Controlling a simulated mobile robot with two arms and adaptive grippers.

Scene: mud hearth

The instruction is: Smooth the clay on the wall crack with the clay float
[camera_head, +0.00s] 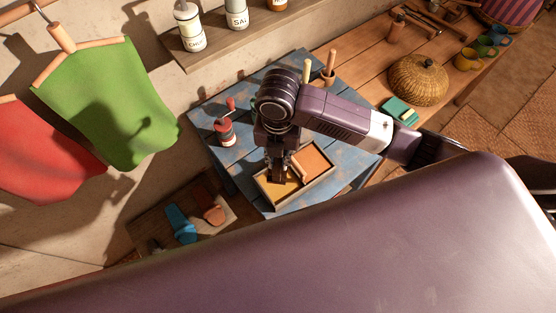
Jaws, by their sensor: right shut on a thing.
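My right gripper (282,177) reaches down over the blue table, its fingers low over a shallow two-part tray (326,175). One part of the tray is ochre yellow, the other orange-brown. The gripper is shut on a small pale wooden piece (298,168), which looks like the clay float. Its shape is mostly hidden by the fingers, and I cannot tell whether it touches the tray. The beige wall shows at the upper left, but no crack or clay on it can be made out. My left gripper is not in view.
A red-handled grinder (227,130) stands on the blue table (215,107) left of my arm. A shelf (215,50) with jars is above. A woven basket (417,80) and a green block (399,110) are at right. Green cloth (110,100) hangs at left.

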